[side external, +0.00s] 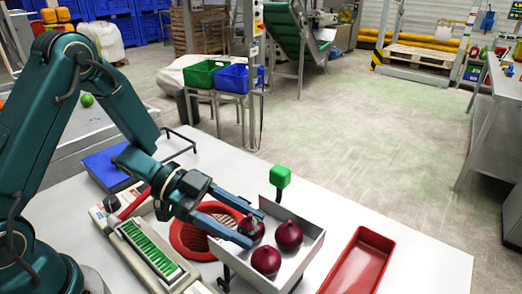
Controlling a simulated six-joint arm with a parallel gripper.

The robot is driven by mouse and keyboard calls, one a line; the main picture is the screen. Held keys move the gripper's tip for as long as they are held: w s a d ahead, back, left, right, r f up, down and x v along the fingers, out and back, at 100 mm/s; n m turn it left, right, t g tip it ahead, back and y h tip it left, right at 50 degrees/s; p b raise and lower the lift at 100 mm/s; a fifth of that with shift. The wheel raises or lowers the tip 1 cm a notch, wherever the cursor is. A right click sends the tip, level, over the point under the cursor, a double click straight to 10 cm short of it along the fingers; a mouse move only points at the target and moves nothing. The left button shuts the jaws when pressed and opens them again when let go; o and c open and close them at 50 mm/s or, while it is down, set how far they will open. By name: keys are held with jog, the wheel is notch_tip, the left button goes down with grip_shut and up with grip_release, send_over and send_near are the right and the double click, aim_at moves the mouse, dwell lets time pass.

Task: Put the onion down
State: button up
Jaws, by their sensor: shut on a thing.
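My gripper (256,229) reaches from the left over the left side of an open white box (305,262). Its two blue-grey fingers are shut on a dark red onion (257,231), one finger on each side. The held onion is partly hidden by the fingers, and I cannot tell whether it touches the box floor. Two more dark red onions sit in the box, one to the right (289,235) and one nearer the camera (266,261).
A red ring-shaped net holder (186,238) stands left of the box. A device with a green-ribbed insert (150,248) is farther left. A green knob on a post (280,176) rises behind the box. A red tray (361,262) lies to the right. White table (425,268) is clear at far right.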

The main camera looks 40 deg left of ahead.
jog(key=shift+f, duration=0.15)
jog(key=o, duration=1.4)
jog(key=shift+c, duration=0.2)
